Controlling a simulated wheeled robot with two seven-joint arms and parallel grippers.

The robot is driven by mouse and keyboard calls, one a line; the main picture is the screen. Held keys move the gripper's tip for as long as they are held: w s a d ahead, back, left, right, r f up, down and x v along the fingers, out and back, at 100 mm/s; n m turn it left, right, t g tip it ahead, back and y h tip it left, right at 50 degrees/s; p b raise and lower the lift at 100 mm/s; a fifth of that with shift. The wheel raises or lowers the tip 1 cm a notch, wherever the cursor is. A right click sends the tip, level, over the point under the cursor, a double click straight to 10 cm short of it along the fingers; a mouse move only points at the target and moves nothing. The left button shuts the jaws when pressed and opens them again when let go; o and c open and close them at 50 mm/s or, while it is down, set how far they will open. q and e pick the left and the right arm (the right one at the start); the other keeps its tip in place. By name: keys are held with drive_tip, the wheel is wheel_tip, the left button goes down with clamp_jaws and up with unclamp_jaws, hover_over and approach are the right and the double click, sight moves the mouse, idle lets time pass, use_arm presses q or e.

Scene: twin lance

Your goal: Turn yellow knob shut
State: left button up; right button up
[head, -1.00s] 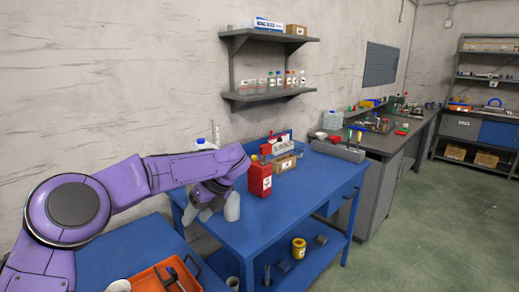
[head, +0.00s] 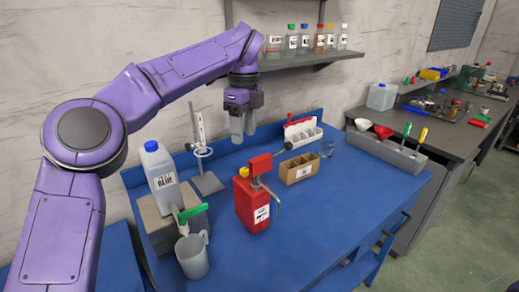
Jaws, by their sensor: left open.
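A small yellow knob (head: 243,171) sits at the upper left of a red can (head: 252,200). The can has a red top fitting and a thin grey spout at its right, and stands upright on the blue table (head: 310,235). My left gripper (head: 243,137) points down with its jaws open and empty. In the picture it is just above the yellow knob and apart from it; its depth relative to the knob is hard to tell. My right gripper is out of view.
A white bottle with a blue cap (head: 160,172) stands on a grey block with a green-handled tap (head: 188,212), above a grey jug (head: 193,255). The table's front right is clear.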

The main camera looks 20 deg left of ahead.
use_arm(q)
drive_tip(key=b, duration=0.1)
hover_over(244, 169)
wheel_tip(244, 169, down, 5)
drive_tip(key=shift+s+d+r, duration=0.1)
drive_tip(key=shift+s+r, duration=0.05)
drive_tip(key=f, duration=0.5)
drive_tip(key=shift+w, duration=0.4)
drive_tip(key=shift+s+f, duration=0.2)
drive_tip(key=shift+f, duration=0.05)
clamp_jaws()
